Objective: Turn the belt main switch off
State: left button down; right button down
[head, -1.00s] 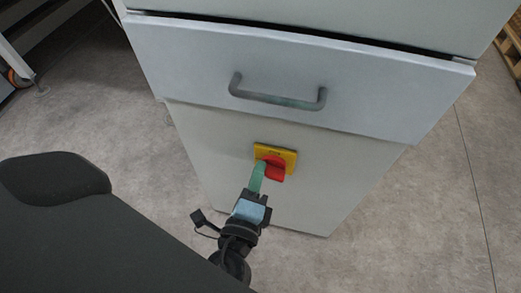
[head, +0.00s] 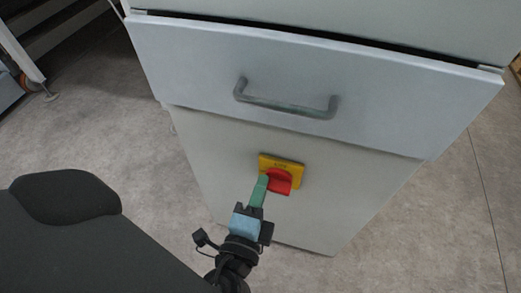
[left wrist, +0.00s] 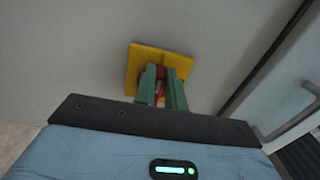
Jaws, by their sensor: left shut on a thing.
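The belt main switch is a red rotary knob (head: 279,181) on a yellow plate (head: 290,168), mounted on the lower front panel of a grey cabinet. In the left wrist view, the yellow plate (left wrist: 134,62) looks tilted and the red knob (left wrist: 160,72) shows between the green fingers. My left gripper (head: 264,181) reaches the knob from the lower left. In the left wrist view, its two fingers (left wrist: 160,88) stand on either side of the knob, shut on it. The fingers hide part of the knob. My right gripper is not in view.
Above the switch is a drawer front with a grey bar handle (head: 286,108). The grey floor (head: 440,230) is clear right of the cabinet. A metal frame with a caster (head: 25,80) stands at the far left.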

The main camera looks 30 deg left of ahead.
pick_arm(q)
jog(key=c, duration=1.5)
grip_release()
jog(key=shift+o, duration=0.2)
jog(key=v, duration=0.8)
